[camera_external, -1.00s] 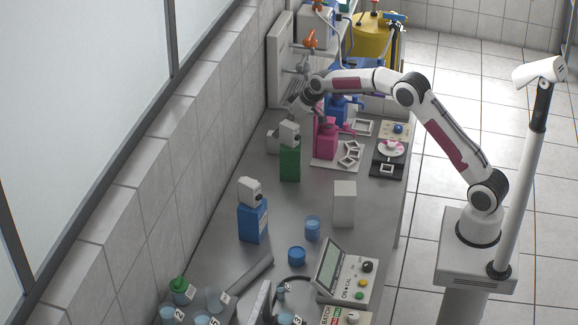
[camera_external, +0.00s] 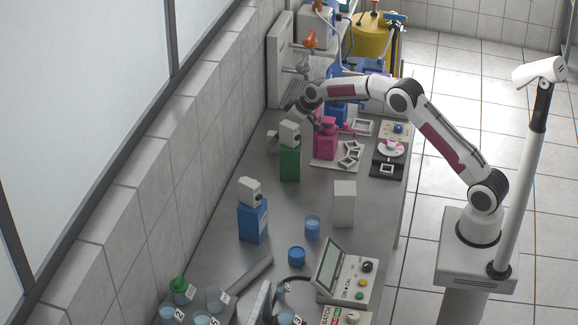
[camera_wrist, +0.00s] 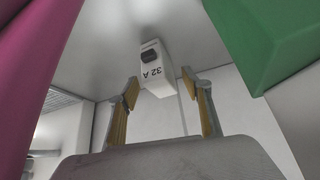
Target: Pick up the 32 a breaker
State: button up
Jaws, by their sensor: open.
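The 32 A breaker (camera_wrist: 156,72) is a small white block with a dark switch and a "32 A" label. In the wrist view it appears upside down, just beyond my fingertips and roughly in line with the gap between them. My gripper (camera_wrist: 160,92) is open, with a finger on either side of that gap and nothing held. In the external view a small white block (camera_external: 272,142), which seems to be this breaker, stands on the bench, partly hidden behind the green block. My gripper (camera_external: 298,108) is low over the bench there; its fingertips are hard to make out.
The green block (camera_external: 290,164) with a white device on top and the pink pump-like object (camera_external: 325,142) stand close by the gripper. A blue box (camera_external: 253,222), a white box (camera_external: 344,205) and blue cups are nearer the camera. The tiled wall (camera_external: 190,140) runs along the left.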

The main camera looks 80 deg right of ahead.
aim_at(276, 150)
jog(key=shift+w+f, duration=0.2)
jog(key=shift+f, duration=0.05)
jog(key=shift+w+f, duration=0.1)
jog(key=shift+w+x, duration=0.2)
jog(key=shift+x, duration=2.15)
jog(key=shift+w+a, duration=0.1)
jog(key=c, duration=1.4)
